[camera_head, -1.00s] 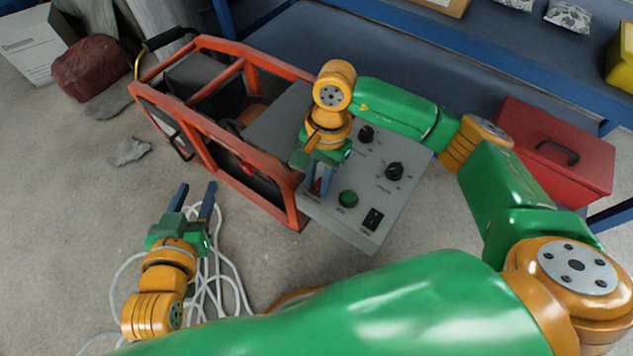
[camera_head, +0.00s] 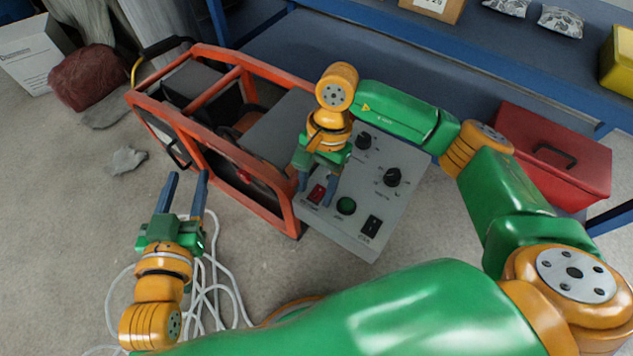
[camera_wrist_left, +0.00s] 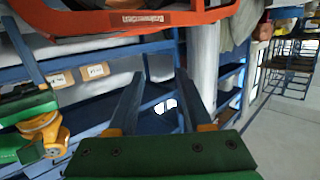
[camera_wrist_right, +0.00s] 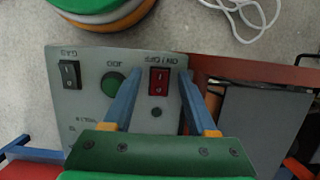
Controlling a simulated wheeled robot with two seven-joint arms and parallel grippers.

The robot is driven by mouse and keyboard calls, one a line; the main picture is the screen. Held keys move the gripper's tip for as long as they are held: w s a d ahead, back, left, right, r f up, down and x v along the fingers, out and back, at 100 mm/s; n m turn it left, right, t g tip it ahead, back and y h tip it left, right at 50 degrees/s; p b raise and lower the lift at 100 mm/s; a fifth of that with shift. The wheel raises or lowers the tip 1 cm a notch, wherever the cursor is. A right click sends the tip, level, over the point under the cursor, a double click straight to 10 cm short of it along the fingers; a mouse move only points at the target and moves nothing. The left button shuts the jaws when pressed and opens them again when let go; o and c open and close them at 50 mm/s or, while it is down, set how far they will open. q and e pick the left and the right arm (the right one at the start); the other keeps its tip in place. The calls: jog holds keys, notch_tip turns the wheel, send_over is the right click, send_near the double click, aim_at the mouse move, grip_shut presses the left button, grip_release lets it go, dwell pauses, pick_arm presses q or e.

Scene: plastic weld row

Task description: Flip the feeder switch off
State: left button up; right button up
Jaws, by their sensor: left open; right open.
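A grey control panel (camera_head: 372,215) sits at the right end of an orange-framed machine. A red rocker switch (camera_head: 317,194), labelled ON / OFF, is on it; it also shows in the right wrist view (camera_wrist_right: 158,82). Which way the rocker leans I cannot tell. My right gripper (camera_head: 317,193) is open over the red switch, one finger on either side of it, nothing held. Whether the fingers touch the panel is unclear. My left gripper (camera_head: 187,176) is open and empty, left of the machine, above the floor.
Beside the red switch are a green button (camera_head: 346,205), a black rocker switch (camera_head: 370,228) and two black knobs (camera_head: 392,177). The orange frame (camera_head: 215,145) adjoins the panel. White cable (camera_head: 212,275) lies below my left gripper. A red toolbox (camera_head: 555,160) stands at right.

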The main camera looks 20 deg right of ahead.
aim_at(319, 191)
jog(key=p+v, duration=0.1)
jog(key=v, duration=0.3)
pick_arm(q)
jog(key=s+a+f+g+y+p, duration=0.1)
jog(key=s+a+f+g+y, duration=0.1)
jog(key=s+f+g, duration=0.7)
notch_tip(319, 191, down, 4)
jog(key=shift+s+a+r+n, duration=0.2)
jog(key=shift+s+a+n, duration=0.1)
jog(key=shift+s+a, duration=0.45)
pick_arm(e)
jog(key=v, duration=0.3)
pick_arm(q)
jog(key=shift+w+a, duration=0.1)
